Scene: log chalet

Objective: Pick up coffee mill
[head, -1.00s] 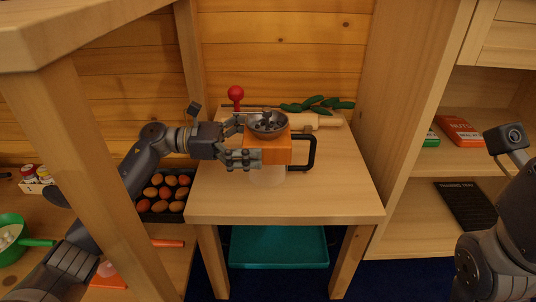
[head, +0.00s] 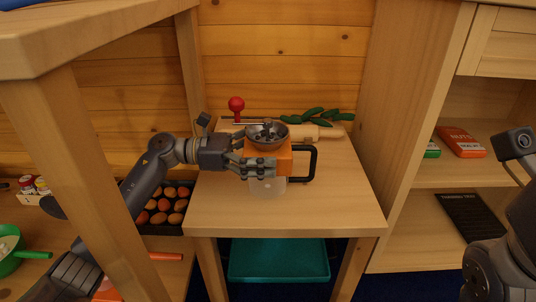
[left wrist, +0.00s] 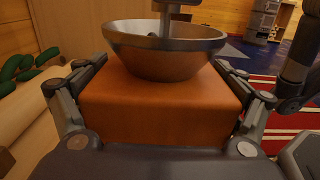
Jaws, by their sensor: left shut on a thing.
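The coffee mill has an orange body (head: 284,158), a metal bowl on top (head: 267,134), a red-knobbed crank (head: 237,104), a black side handle (head: 314,163) and a pale clear jar below (head: 268,188). It stands upright over the small wooden table (head: 320,210); I cannot tell whether its jar touches the tabletop. My left gripper (head: 262,167) is shut on the orange body from the left. In the left wrist view the fingers lie along both sides of the orange body (left wrist: 160,108), below the bowl (left wrist: 165,55). My right gripper is out of view.
A rolling pin (head: 328,132) and green cucumbers (head: 320,114) lie behind the mill. A crate of eggs (head: 165,208) is left of the table. A teal tray (head: 278,260) sits beneath it. A shelf unit (head: 425,175) stands close at right. The tabletop's front is clear.

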